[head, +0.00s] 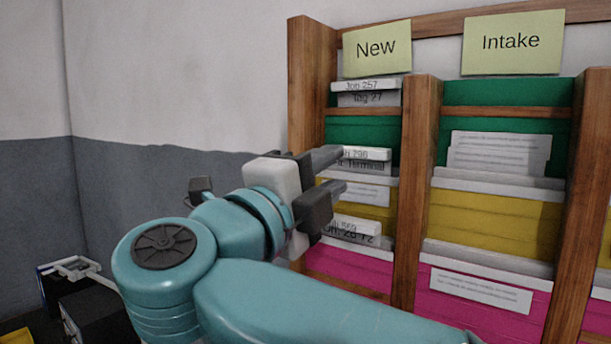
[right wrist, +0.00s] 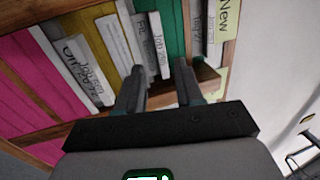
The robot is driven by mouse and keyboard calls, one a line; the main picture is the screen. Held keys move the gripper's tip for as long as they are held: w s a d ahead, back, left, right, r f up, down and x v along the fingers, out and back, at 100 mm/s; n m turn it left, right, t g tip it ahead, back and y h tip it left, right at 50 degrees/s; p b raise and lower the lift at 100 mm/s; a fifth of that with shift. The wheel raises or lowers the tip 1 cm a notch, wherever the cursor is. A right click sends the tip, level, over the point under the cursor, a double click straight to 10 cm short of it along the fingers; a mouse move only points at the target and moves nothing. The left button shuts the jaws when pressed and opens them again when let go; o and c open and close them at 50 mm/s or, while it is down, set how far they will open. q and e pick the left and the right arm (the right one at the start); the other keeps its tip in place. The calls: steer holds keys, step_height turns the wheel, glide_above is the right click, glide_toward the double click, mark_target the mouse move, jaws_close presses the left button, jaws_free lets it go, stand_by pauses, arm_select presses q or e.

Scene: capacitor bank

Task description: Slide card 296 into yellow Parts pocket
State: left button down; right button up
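Card 296 (head: 372,153), a white card reading "Job 296", stands in the New column's middle pocket, in front of yellow. It also shows in the right wrist view (right wrist: 149,46). My right gripper (head: 338,170) is in front of that pocket, its two fingers apart. In the right wrist view the gripper (right wrist: 159,70) has the card's near end between its fingertips; whether they touch it I cannot tell. No Parts label shows. A yellow pocket (head: 492,215) is under the Intake label, and a sliver of another yellow pocket (head: 605,238) shows at the right edge. My left gripper is out of view.
Wooden dividers (head: 416,190) separate the columns. Card Job 257 (head: 364,86) is in the green pocket above, and another card (head: 350,228) in the magenta pocket below. Dark boxes (head: 92,310) stand at lower left. The space left of the rack is open.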

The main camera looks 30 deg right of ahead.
mark_target(352, 155)
steer(key=shift+p+x, duration=0.35)
steer(key=shift+x, duration=2.55)
steer(key=shift+w, duration=0.25)
steer(key=shift+s+a, duration=0.1)
jaws_close()
